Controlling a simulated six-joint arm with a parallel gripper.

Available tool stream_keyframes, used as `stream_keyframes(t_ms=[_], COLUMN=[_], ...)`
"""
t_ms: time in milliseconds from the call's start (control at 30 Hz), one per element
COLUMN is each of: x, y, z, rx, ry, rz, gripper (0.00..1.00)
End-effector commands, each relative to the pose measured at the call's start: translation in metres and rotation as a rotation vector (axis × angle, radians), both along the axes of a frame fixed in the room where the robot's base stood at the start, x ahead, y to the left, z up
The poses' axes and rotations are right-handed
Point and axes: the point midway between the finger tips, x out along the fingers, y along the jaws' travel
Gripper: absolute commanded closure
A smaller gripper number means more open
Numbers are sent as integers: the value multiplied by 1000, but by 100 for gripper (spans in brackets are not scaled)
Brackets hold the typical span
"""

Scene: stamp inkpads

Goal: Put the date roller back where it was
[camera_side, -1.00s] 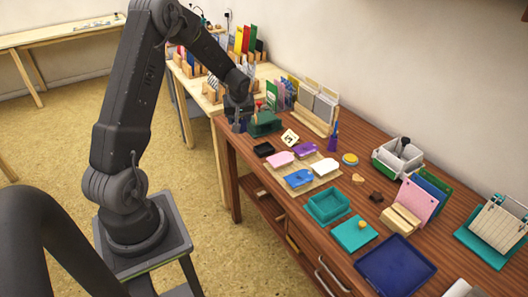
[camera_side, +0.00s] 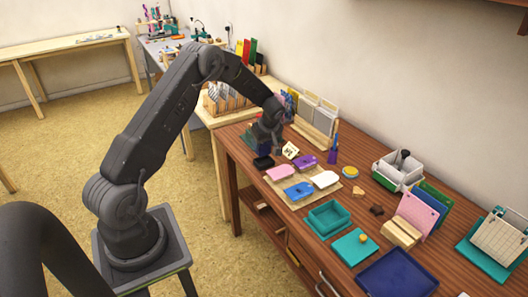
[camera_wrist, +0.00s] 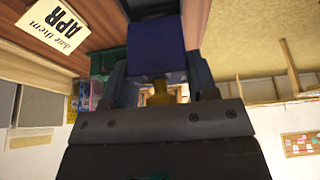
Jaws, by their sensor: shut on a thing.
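My gripper (camera_side: 266,143) is low over the far left end of the brown desk, next to the date card (camera_side: 291,150) and the small black tray (camera_side: 263,162). In the wrist view the gripper is shut on a navy block with a brass-coloured part, which I take to be the date roller (camera_wrist: 156,45). In the side view the roller is mostly lost against the dark fingers; I cannot tell whether it touches the desk. The card, reading "APR", also shows in the wrist view (camera_wrist: 55,25). The green box behind is largely hidden by the gripper.
A purple bottle (camera_side: 333,155) stands behind. Teal trays (camera_side: 328,217) and a navy tray (camera_side: 396,275) lie nearer.

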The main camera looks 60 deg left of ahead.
Motion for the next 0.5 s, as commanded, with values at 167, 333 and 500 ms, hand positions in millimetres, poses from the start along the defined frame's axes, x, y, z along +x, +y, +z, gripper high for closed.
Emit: stream_keyframes(t_ms=[167, 333, 500], x=[4, 3, 4], y=[-2, -2, -2], z=[-8, -33, -42], rx=[0, -1, 1], ry=[0, 1, -3], rz=[0, 0, -1], gripper=[74, 74, 74])
